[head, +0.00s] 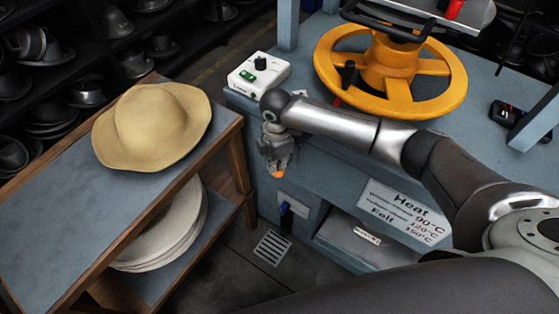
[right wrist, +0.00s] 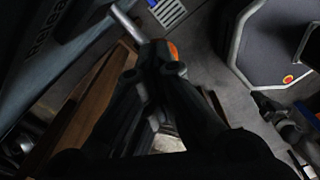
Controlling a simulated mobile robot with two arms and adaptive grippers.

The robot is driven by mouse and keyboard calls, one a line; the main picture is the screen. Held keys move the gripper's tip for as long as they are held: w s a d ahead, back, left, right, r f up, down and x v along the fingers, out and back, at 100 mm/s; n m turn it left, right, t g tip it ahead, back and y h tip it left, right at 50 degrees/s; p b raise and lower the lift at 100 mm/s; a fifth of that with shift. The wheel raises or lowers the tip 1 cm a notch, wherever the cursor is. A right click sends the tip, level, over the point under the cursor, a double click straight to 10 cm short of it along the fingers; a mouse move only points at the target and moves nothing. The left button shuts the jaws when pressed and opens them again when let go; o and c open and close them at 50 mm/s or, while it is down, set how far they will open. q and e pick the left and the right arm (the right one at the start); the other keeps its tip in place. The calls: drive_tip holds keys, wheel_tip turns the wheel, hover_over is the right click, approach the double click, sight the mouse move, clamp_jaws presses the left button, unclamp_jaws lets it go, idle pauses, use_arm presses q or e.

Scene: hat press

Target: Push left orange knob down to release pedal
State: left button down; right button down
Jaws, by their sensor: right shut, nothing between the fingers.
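The orange knob (head: 277,174) shows as a small orange patch right at the fingertips of my right gripper (head: 276,163), at the front of the blue-grey press bench. In the right wrist view the orange knob (right wrist: 172,49) is partly hidden behind the tips of my right gripper (right wrist: 156,53). The fingers are shut with nothing between them. The tips look very close to the knob, but I cannot tell whether they touch it. The pedal is not clearly seen. My left gripper does not show.
A wooden side shelf (head: 236,150) with a straw-coloured hat (head: 160,125) stands left of the bench. A yellow handwheel (head: 399,96) and a white control box (head: 259,74) are on the bench. A floor grate (head: 272,247) lies below.

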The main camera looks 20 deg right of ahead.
drive_tip(key=shift+s+f, duration=0.2)
drive_tip(key=shift+f, duration=0.3)
drive_tip(key=shift+d, duration=0.1)
drive_tip(key=shift+r+p, duration=0.45)
drive_tip(key=r+p, duration=0.4)
drive_tip(key=r, duration=0.1)
drive_tip(key=r+p, duration=0.2)
drive_tip(key=shift+w+d+r, duration=0.1)
drive_tip(key=shift+w+r, duration=0.05)
drive_tip(key=shift+w, duration=0.1)
idle(0.4)
